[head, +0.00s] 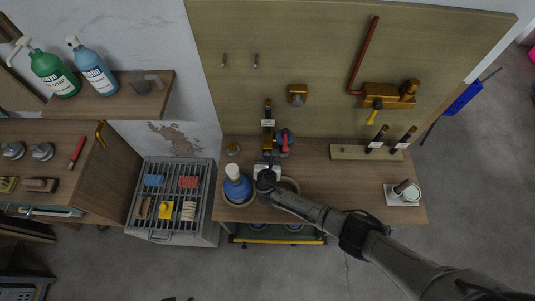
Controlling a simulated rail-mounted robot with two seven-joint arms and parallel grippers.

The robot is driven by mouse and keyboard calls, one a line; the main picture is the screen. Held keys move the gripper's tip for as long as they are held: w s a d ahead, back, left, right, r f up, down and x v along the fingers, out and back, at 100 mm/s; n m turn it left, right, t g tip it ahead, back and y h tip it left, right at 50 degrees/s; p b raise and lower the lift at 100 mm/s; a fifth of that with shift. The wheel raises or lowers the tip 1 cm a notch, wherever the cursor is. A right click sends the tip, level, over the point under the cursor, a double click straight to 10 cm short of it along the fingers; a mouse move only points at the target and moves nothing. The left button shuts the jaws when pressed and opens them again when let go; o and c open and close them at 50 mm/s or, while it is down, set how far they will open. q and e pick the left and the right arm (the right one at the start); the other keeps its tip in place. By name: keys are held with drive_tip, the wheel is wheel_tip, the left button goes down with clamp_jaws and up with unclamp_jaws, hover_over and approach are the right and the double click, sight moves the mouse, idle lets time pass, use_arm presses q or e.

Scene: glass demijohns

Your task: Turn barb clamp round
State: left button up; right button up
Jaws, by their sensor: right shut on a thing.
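My right gripper (266,174) reaches in from the lower right to the front part of the bench, just right of a blue bottle with a white cap. It is shut on a small part that it mostly hides, which seems to be the barb clamp. A dark and brass upright fitting with a white label (268,123) stands just behind the gripper. A grey piece with a red handle (285,142) is beside that fitting. The clamp's facing cannot be made out. My left gripper is not clearly visible.
The blue bottle (237,184) is close on the gripper's left. A wooden strip (350,153) with labelled dark fittings and a white cup (408,192) stand to the right. The bench middle right is clear.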

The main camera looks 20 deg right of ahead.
drive_tip(key=shift+r+n+h+p, duration=0.1)
drive_tip(key=shift+n+h+p, duration=0.65)
drive_tip(key=shift+n, duration=0.25)
drive_tip(key=shift+g, duration=0.3)
drive_tip(key=o, duration=0.9)
drive_tip(key=shift+o, duration=0.2)
